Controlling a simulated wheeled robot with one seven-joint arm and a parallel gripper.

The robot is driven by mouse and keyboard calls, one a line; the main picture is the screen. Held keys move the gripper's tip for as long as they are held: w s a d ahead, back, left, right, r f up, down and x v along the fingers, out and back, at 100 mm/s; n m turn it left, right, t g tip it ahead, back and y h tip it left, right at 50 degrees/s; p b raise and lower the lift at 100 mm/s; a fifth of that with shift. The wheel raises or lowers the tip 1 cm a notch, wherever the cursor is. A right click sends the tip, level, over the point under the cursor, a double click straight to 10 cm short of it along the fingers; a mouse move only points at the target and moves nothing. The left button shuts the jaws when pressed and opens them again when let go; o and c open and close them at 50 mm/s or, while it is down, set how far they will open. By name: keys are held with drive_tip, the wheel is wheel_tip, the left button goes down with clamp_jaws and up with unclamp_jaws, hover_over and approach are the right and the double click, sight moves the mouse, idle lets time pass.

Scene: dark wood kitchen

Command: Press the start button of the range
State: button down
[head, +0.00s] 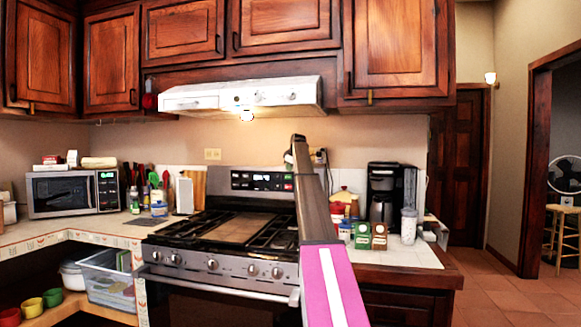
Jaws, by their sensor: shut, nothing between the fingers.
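The range (222,262) stands in the middle, with a dark griddle between black grates and a row of knobs on its front. Its upright back panel (240,187) has a dark control strip with green lit marks and a small red mark at its right end. The start button is too small to tell apart. My arm reaches forward in front of the range's right side. My gripper (291,157) shows small and dark at the arm's far end, above the panel's right end. It is shut and empty; its fingertips are mostly hidden by the arm.
A white hood (243,95) hangs above the range. A microwave (72,193) and utensils are on the left counter. A coffee maker (384,190), a shaker (409,226) and small boxes (371,236) crowd the right counter. Open tiled floor (510,295) lies at right.

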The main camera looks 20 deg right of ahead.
sight(288, 175)
drive_tip(key=w+f, duration=0.2)
drive_tip(key=w, duration=0.1)
drive_tip(key=w+d+f, duration=0.1)
drive_tip(key=w+f, duration=0.2)
drive_tip(key=shift+w+d+f, duration=0.15)
drive_tip(key=shift+w, duration=0.05)
drive_tip(key=shift+w+d, duration=0.35)
drive_tip(key=shift+w, duration=0.15)
